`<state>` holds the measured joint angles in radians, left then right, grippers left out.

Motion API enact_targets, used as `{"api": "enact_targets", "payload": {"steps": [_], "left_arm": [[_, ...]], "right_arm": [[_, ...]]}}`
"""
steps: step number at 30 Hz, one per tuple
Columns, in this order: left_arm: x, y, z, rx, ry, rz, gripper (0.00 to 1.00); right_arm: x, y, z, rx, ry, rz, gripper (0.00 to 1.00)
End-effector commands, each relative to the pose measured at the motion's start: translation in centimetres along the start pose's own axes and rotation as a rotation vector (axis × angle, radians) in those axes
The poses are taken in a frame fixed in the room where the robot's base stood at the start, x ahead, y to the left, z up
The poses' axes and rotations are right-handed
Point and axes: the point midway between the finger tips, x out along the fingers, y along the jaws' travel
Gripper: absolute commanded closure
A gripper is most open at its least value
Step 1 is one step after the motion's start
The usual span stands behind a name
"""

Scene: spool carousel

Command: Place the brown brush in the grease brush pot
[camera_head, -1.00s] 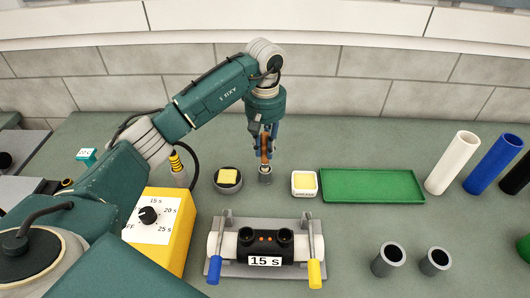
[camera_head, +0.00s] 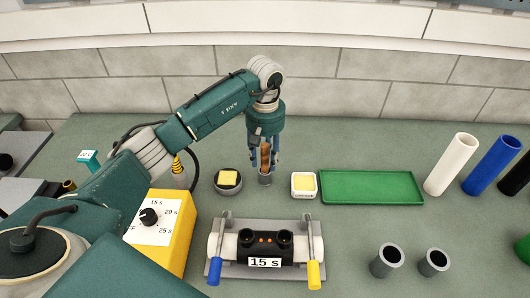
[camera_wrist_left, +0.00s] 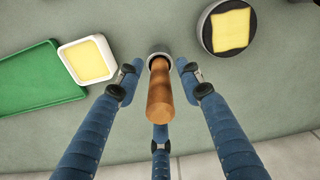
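The brown brush (camera_head: 265,155) stands upright in the small grey grease brush pot (camera_head: 265,179). In the left wrist view the brush's wooden handle (camera_wrist_left: 160,92) rises out of the pot (camera_wrist_left: 158,58). My left gripper (camera_head: 265,160) is above the pot with its blue fingers spread around the handle. In the left wrist view gaps show between the handle and the fingers (camera_wrist_left: 158,80), so it is open and holds nothing. The brush's lower end is hidden inside the pot. My right gripper is not in view.
A round dark pot with a yellow pad (camera_head: 228,181) stands left of the brush pot. A white dish with yellow (camera_head: 304,185) and a green tray (camera_head: 372,186) lie to the right. A clamp fixture (camera_head: 265,270) and a yellow timer box (camera_head: 178,236) are nearer.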

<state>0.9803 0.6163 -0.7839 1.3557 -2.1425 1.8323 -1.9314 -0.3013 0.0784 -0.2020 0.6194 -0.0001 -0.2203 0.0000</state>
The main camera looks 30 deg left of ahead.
Motion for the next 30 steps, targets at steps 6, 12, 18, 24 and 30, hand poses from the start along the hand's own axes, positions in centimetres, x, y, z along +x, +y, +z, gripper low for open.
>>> {"api": "enact_targets", "payload": {"steps": [6,12,18,24,30], "left_arm": [[-2.2,0.1,-0.2,0.000,0.005,0.004,0.63],[-6.7,0.1,-0.1,0.000,0.005,0.004,0.63],[-10.7,0.0,-0.1,-0.001,0.004,0.002,0.63],[-12.2,0.0,-0.1,-0.001,0.001,0.000,0.63],[-12.3,0.0,0.0,-0.001,-0.001,0.000,0.63]], "right_arm": [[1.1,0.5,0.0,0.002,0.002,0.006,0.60],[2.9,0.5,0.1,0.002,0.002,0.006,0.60],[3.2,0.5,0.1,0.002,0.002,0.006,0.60],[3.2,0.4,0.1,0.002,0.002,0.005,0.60],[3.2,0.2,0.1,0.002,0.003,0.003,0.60]]}}
